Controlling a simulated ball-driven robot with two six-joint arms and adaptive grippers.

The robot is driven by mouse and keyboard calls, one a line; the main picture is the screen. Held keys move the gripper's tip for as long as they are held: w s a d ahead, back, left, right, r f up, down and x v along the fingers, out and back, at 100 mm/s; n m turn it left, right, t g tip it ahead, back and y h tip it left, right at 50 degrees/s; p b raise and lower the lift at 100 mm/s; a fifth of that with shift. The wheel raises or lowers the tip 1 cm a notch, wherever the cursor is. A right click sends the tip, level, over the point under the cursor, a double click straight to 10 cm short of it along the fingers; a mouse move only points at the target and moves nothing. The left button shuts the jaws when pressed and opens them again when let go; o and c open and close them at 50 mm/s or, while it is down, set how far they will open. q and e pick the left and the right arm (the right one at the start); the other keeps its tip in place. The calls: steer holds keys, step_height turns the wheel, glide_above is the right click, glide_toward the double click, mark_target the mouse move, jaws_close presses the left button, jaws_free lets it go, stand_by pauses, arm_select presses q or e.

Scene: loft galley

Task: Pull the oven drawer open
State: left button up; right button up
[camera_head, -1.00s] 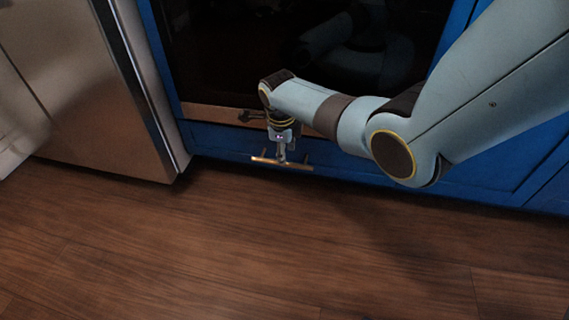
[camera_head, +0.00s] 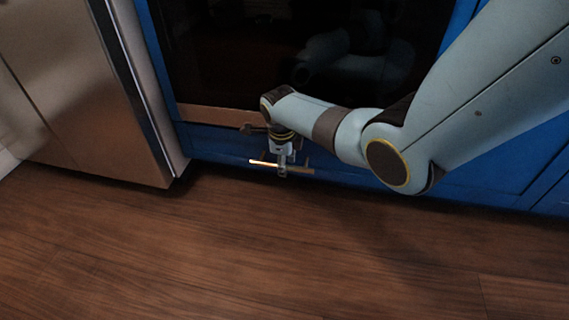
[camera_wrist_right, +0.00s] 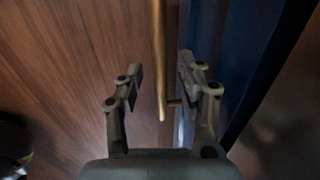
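The oven drawer (camera_head: 220,144) is a blue panel below the dark oven and looks closed. Its thin brass bar handle (camera_head: 304,170) runs across the front; it also shows in the right wrist view (camera_wrist_right: 158,50). One finger is on the drawer side, the other on the floor side. My left gripper is not in view.
The dark oven door (camera_head: 250,60) is above the drawer, with a tan strip (camera_head: 210,115) along its bottom. A steel appliance (camera_head: 80,100) stands to the left, sticking out past the drawer front. The wooden floor (camera_head: 250,260) in front is clear.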

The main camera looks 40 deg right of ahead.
jaws_close()
stand_by(0.3)
stand_by(0.4)
